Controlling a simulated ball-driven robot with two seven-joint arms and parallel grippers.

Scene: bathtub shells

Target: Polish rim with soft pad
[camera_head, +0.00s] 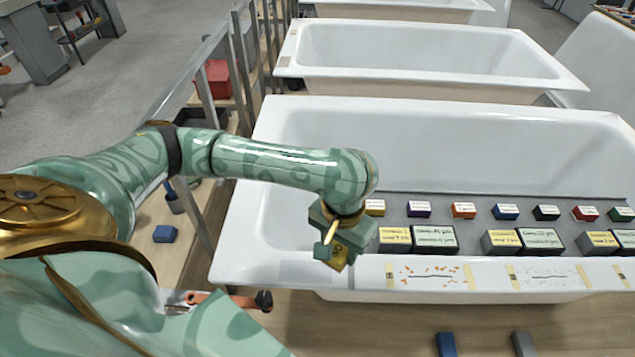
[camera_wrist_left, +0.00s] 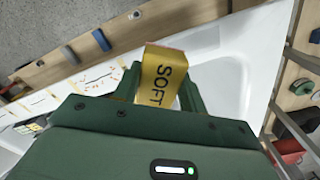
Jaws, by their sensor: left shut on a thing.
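My left gripper (camera_head: 336,246) is shut on a yellow soft pad (camera_head: 339,261), near the left end of the front rim (camera_head: 285,273) of the white bathtub shell. In the left wrist view the pad (camera_wrist_left: 163,74) reads "SOFT" and sits between the green fingers. The pad hangs tilted over the rim; I cannot tell whether it touches. The rim right of it has taped sections (camera_head: 433,276) with dark lines and orange specks. My right gripper is not in view.
More tubs (camera_head: 430,80) stand behind. A blue block (camera_head: 446,344) and a grey block (camera_head: 523,344) lie on the wooden surface in front. Metal rails (camera_head: 205,95) stand on the left.

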